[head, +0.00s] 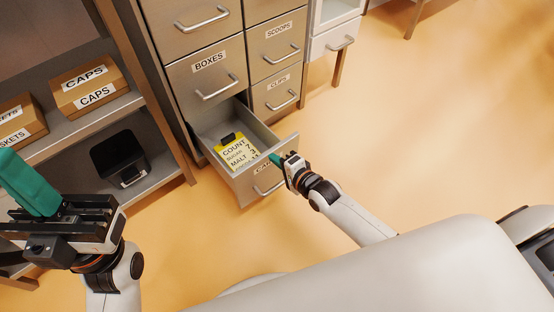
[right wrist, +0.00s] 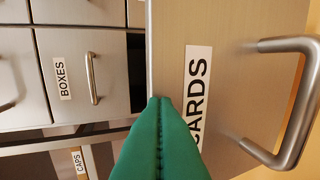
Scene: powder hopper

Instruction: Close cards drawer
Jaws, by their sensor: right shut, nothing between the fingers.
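The cards drawer (head: 255,183) is the open bottom-left drawer of the metal cabinet. It is pulled well out, and its front and handle (head: 270,187) face me. Inside lies a yellow and white card (head: 237,151) with a black clip. My right gripper (head: 276,159) is shut and empty at the top right of the drawer front. In the right wrist view its green fingertips (right wrist: 161,100) overlap the drawer front (right wrist: 225,70), partly covering the CARDS label; I cannot tell whether they touch. My left gripper (head: 30,185) is at the left, away from the drawer; its finger gap is not clear.
The BOXES drawer (head: 206,80), SCOOPS drawer (head: 276,48) and CLIPS drawer (head: 277,92) are closed. A shelf at the left holds CAPS boxes (head: 88,83) and a black bin (head: 119,160). The floor in front of the drawer is clear.

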